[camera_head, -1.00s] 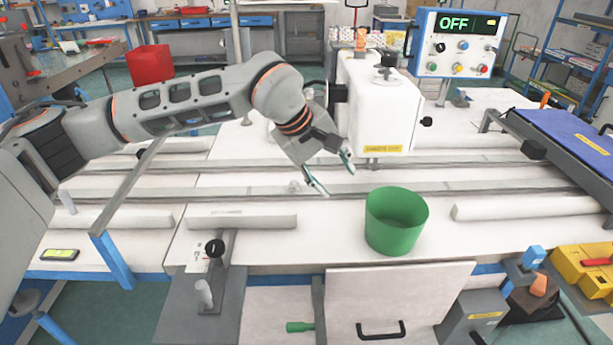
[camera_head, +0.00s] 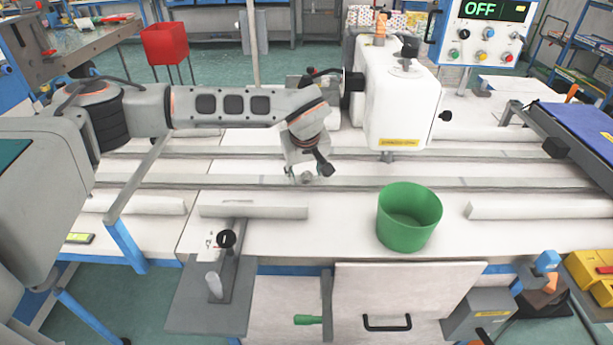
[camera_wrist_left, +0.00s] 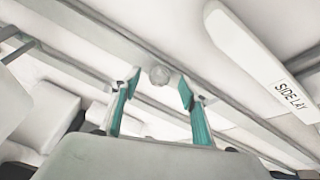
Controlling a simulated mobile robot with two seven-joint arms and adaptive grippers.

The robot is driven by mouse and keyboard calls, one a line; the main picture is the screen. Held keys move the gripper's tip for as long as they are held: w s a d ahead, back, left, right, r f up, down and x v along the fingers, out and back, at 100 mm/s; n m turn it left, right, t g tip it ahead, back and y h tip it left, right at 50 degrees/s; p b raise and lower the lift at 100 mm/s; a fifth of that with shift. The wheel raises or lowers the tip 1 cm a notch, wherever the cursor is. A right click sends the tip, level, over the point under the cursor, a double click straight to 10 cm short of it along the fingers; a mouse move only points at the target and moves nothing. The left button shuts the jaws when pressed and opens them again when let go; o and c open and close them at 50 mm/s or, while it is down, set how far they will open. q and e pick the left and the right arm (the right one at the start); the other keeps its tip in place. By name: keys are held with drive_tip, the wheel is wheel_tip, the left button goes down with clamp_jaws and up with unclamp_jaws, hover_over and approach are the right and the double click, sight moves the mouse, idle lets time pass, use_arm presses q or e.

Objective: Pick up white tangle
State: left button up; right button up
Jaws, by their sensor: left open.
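The white tangle (camera_wrist_left: 159,75) is a small, round, pale grey-white ball on the table's rails. In the head view the tangle (camera_head: 306,178) lies right at the end of my left arm. My left gripper (camera_wrist_left: 159,87) is open, its two teal fingers spread with the tangle between and just past their tips in the wrist view. I cannot tell whether the fingers touch it. My right gripper is not in view.
A green bin (camera_head: 409,218) stands to the right on the table. A control box (camera_head: 484,32) shows OFF.

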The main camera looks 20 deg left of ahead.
use_arm(q)
drive_tip(key=shift+w+f, duration=0.2)
drive_tip(key=shift+f, duration=0.2)
drive_tip(key=c, duration=0.8)
drive_tip(key=shift+r, duration=0.15)
